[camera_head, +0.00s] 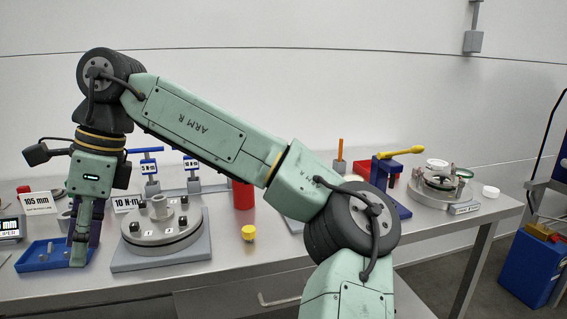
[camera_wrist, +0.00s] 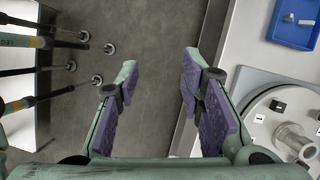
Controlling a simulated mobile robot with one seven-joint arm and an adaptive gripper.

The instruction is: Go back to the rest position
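My gripper (camera_head: 82,245) hangs pointing down at the left in the head view, where it overlaps the blue tray (camera_head: 35,262). In the wrist view its two purple-padded fingers (camera_wrist: 160,80) stand wide apart with nothing between them. That view shows bare floor below the gap and the table edge to the right, so my gripper is beside the table's front edge, not over the tray. The tray also shows at the upper right of the wrist view (camera_wrist: 292,22). My arm arches across the head view from the bottom middle.
A round flanged fixture (camera_head: 160,232) stands on a grey plate, near a yellow knob (camera_head: 248,233) and a red cylinder (camera_head: 243,194). A blue vise (camera_head: 388,182) with a yellow handle and a round glass-topped part (camera_head: 440,185) stand farther right. A blue bin (camera_head: 530,270) is at the far right.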

